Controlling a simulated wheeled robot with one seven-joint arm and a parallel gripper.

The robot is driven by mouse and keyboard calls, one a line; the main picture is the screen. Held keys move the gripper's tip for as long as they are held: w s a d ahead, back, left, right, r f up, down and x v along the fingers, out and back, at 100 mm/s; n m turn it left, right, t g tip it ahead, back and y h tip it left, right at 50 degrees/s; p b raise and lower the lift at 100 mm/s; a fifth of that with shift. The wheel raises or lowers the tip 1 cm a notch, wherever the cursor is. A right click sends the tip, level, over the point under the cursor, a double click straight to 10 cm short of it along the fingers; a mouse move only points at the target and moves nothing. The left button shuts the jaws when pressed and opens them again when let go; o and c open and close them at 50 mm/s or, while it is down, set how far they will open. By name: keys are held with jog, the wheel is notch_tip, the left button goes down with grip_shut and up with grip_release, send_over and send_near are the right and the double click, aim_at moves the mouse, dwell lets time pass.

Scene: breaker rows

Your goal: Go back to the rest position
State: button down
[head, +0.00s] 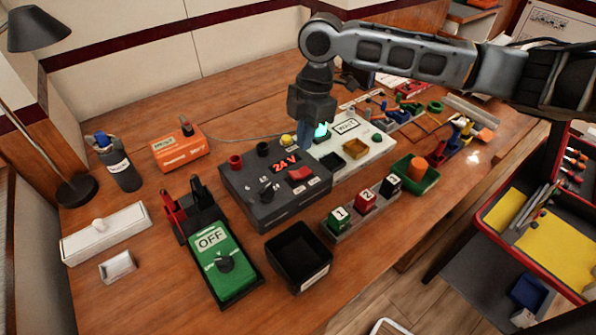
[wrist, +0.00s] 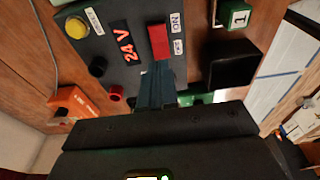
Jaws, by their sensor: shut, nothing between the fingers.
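My gripper (head: 304,138) points down over the far edge of the dark 24 V box (head: 245,192), and its blue-grey fingers are together with nothing between them. In the wrist view my shut fingers (wrist: 156,88) reach across the 24 V box (wrist: 90,50), with the red rocker switch (wrist: 159,42) just beyond the fingertips. I cannot tell from the pictures whether the fingers touch the box. The red switch also shows in the head view (head: 299,174).
A green OFF switch unit (head: 222,262), black tray (head: 297,262) and numbered blocks (head: 366,202) stand in front of the box. A white panel (head: 352,145) stands beyond. A lamp (head: 40,32) and spray can (head: 122,170) are at left. An open red toolbox (head: 508,190) is at right.

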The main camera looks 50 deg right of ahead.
dwell(0.3)
jog(key=w+a+r+t+y, duration=0.25)
jog(key=w+a, duration=0.25)
jog(key=a, duration=0.5)
jog(key=w+a+r+t+y, duration=0.25)
jog(key=w+a, duration=0.25)
jog(key=a, duration=0.6)
jog(key=w+a+r+m+t+y, duration=0.1)
jog(key=a+r+m+t+y, duration=0.1)
jog(key=a+r+m+t, duration=0.35)
jog(key=a+r+m+t+y, duration=0.1)
jog(key=a+r+m+t, duration=0.15)
jog(key=a, duration=0.65)
jog(key=s+d+f+m+t+h, duration=0.15)
jog(key=s+f+m+h, duration=0.3)
jog(key=s, duration=0.55)
jog(key=s+d+f+m+t+h, duration=0.1)
jog(key=s+d+f+m+h, duration=0.4)
jog(key=s, duration=0.6)
jog(key=s+d+n, duration=0.1)
jog(key=s+d, duration=0.1)
jog(key=s, duration=0.4)
jog(key=s+d, duration=0.3)
jog(key=s, duration=0.4)
jog(key=s+d+n+g, duration=0.1)
jog(key=s+d, duration=0.2)
jog(key=s, duration=0.4)
jog(key=shift+s+n, duration=0.2)
jog(key=shift+n, duration=0.15)
